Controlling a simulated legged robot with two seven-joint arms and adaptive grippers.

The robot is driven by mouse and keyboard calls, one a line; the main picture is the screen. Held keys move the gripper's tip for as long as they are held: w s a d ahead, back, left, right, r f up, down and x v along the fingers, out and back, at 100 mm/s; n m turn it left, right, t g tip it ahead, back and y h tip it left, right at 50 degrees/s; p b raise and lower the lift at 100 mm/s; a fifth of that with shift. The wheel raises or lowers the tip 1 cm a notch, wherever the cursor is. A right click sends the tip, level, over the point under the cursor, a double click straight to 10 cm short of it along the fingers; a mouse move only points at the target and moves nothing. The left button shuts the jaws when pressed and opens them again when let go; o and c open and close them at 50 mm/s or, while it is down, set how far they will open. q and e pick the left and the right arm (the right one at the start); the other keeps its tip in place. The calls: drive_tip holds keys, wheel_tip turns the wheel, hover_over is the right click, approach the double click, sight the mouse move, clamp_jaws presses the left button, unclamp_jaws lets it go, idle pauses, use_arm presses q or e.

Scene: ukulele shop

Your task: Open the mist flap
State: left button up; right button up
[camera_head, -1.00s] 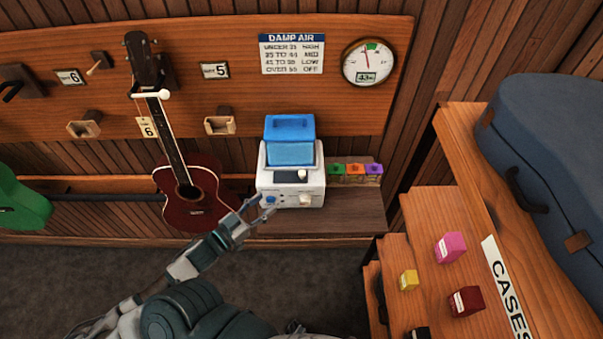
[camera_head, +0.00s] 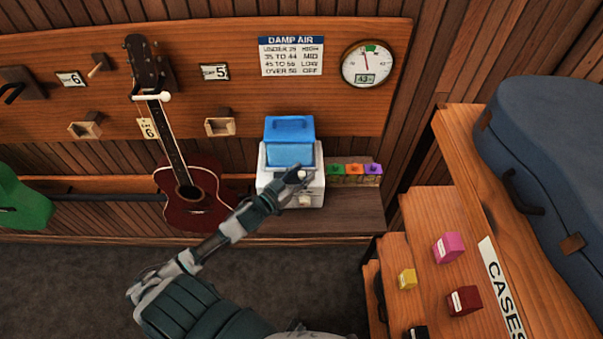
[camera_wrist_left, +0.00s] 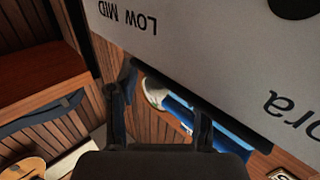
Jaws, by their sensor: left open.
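The humidifier (camera_head: 268,188) is a white box with a blue tank (camera_head: 290,150) on top. It stands on a wooden shelf below the wall panel. My left arm reaches across its front. My left gripper (camera_head: 300,177) is in front of the box's upper front and covers part of it. I cannot make out the mist flap for certain. In the left wrist view, the open gripper (camera_wrist_left: 160,115) has a small white rounded part (camera_wrist_left: 155,92) and a blue part (camera_wrist_left: 185,115) showing beyond its fingers. The pale face with "LOW MID" (camera_wrist_left: 127,18) is close by. Contact is unclear. My right gripper is out of view.
Green, orange and purple small items (camera_head: 354,170) sit right of the humidifier. A dark red ukulele (camera_head: 205,210) hangs to its left. A stepped wooden stand (camera_head: 420,215) with coloured boxes and a blue case (camera_head: 560,150) fill the right.

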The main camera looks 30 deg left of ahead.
use_arm(q)
drive_tip(key=shift+c, duration=0.3)
clamp_jaws()
